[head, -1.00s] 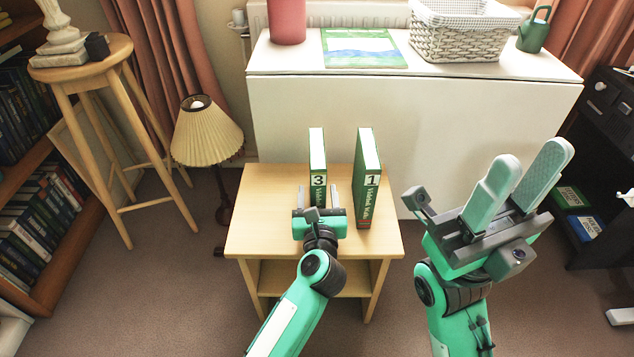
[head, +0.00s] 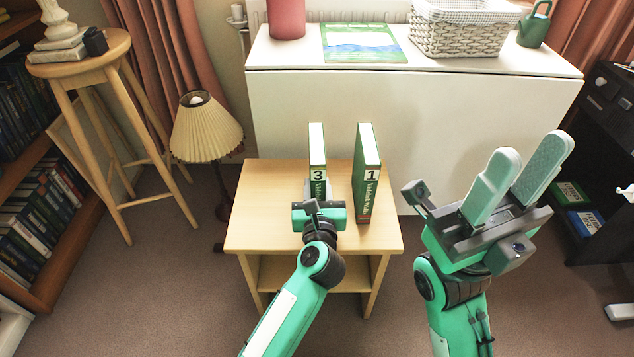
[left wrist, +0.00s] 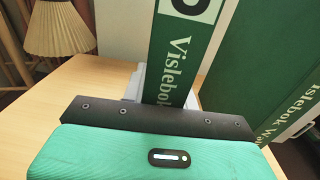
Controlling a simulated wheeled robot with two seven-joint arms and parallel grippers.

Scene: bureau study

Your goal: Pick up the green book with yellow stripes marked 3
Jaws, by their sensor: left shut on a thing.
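The green book marked 3 (head: 317,150) stands upright on the small wooden table, with white page edges on top and a white number label on its spine. No yellow stripes show on it. My left gripper (head: 318,192) is shut on the lower part of its spine, which also shows between the fingers in the left wrist view (left wrist: 180,60). Whether the book's bottom touches the table is hidden. A similar green book marked 1 (head: 367,180) stands just to its right, apart from it. My right gripper (head: 528,152) is open and empty, in the air at the right.
The small wooden table (head: 263,210) has bare room left of the books. A white table (head: 450,120) behind bears a basket (head: 462,35), a flat green booklet (head: 360,42) and a red pot (head: 286,18). A lamp (head: 205,128) and a stool (head: 80,66) stand at the left.

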